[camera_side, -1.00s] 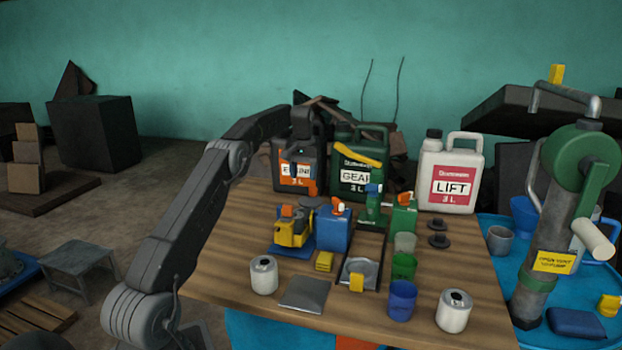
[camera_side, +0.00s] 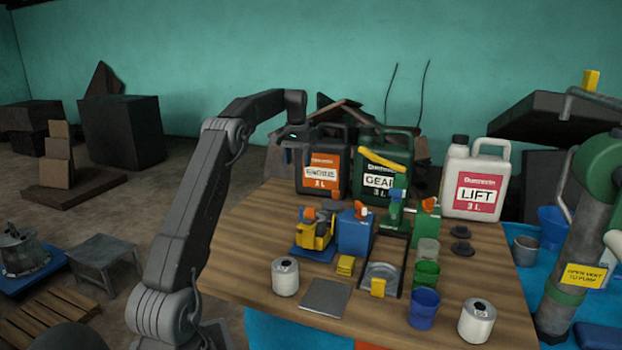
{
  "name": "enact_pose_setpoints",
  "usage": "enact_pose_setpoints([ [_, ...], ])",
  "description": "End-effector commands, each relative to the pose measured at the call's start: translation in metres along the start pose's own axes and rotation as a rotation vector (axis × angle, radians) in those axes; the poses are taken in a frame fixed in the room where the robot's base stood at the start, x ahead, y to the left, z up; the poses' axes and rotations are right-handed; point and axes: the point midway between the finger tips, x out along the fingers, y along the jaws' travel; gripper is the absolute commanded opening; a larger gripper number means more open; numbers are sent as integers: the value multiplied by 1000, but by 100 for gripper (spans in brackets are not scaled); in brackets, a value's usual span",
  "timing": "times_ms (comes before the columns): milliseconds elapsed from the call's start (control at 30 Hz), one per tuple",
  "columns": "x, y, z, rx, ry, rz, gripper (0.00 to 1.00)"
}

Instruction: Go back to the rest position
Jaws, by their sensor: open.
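My gripper (camera_side: 295,153) hangs pointing down at the left back of the wooden table (camera_side: 240,262), in front of and left of the black ENGINE canister (camera_side: 325,171). Its jaws are small and dark here, open, and nothing shows between them. My arm rises from the table's left side and bends over at the top. The gripper is above the tabletop and clear of the small items on it.
The GEAR canister (camera_side: 379,182) and LIFT canister (camera_side: 475,183) stand at the back. A toy forklift (camera_side: 316,232), blue container (camera_side: 354,232), cups (camera_side: 423,308) and white cans (camera_side: 285,277) crowd the middle and front. A green hand pump (camera_side: 590,200) stands right. The table's left part is clear.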

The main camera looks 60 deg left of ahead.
Motion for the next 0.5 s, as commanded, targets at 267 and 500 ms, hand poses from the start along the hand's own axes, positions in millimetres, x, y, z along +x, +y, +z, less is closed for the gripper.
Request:
enact_pose_setpoints([
  [267, -17, 26, 12, 40, 26, -2, 53],
  [500, -70, 123, 89, 207, 130, 3, 53],
])
